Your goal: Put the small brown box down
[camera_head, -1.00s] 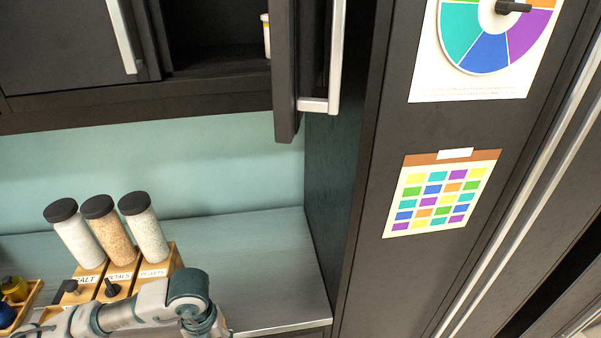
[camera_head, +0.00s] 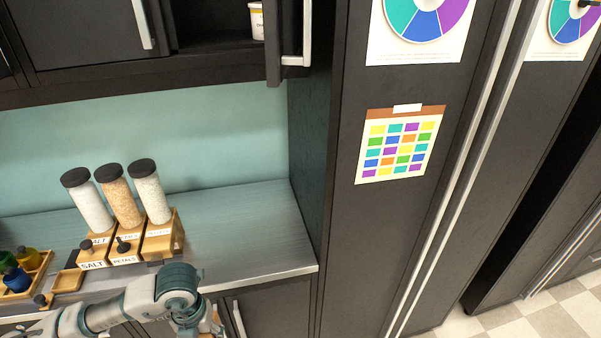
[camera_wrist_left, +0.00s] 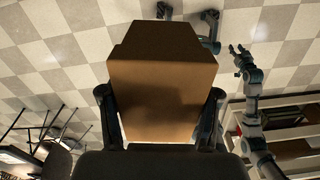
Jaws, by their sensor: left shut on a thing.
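The small brown box (camera_wrist_left: 165,95) fills the middle of the left wrist view. My left gripper (camera_wrist_left: 159,92) is shut on it, with one dark finger against each side. The wrist view shows checkered floor behind the box and no surface touching it. In the head view my left arm crosses the bottom left, in front of the counter; its fingers are not clearly seen. My right gripper (camera_wrist_left: 241,50) shows at the upper right of the wrist view, its fingers apart and empty.
The counter (camera_head: 240,215) has free room right of the wooden dispensers (camera_head: 125,240) with their dark-lidded jars. A wooden tray of small bottles (camera_head: 22,275) stands at left. Cupboards hang above; a tall dark cabinet (camera_head: 335,230) bounds the right. A shelf (camera_wrist_left: 290,150) shows in the wrist view.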

